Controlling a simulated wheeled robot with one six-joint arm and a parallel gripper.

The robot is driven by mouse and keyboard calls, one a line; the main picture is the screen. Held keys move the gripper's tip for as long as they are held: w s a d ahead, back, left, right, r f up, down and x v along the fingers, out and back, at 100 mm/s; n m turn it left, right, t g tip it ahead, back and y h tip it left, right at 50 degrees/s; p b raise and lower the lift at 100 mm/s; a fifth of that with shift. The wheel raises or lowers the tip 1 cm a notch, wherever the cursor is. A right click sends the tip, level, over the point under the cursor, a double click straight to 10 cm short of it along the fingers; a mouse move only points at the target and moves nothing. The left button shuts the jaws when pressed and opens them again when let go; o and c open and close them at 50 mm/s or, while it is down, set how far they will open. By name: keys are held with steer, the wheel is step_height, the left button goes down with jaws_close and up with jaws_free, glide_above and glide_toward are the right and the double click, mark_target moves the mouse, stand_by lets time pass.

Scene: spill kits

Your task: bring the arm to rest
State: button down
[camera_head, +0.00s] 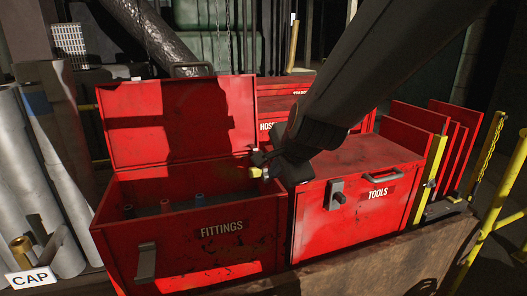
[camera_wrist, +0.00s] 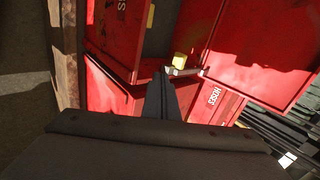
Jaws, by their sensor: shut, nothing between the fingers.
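My gripper (camera_head: 260,167) is at the right rim of the open FITTINGS box (camera_head: 185,245), between that box and the closed TOOLS box (camera_head: 352,213). My dark arm reaches down to it from the upper right in the head view. The gripper is shut and empty. In the wrist view my gripper (camera_wrist: 183,68) shows small, with red box panels around it. Whether it touches the box rim I cannot tell.
The FITTINGS lid (camera_head: 180,120) stands raised behind its box, with a few tubes inside. A red HOSES box (camera_head: 272,128) stands behind. Red panels (camera_head: 450,150) and a yellow rail (camera_head: 495,195) are on the right. Grey pipes (camera_head: 45,170) and a CAP sign (camera_head: 30,278) are on the left.

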steer(key=s+d+f+n+g+h, duration=0.2)
steer(key=s+d+f+n+g, duration=0.5)
steer(key=s+d+f+n, duration=0.6)
steer(key=s+d+f, duration=0.1)
steer(key=s, duration=0.3)
steer(key=shift+d+n, duration=0.3)
steer(key=shift+w+a, duration=0.1)
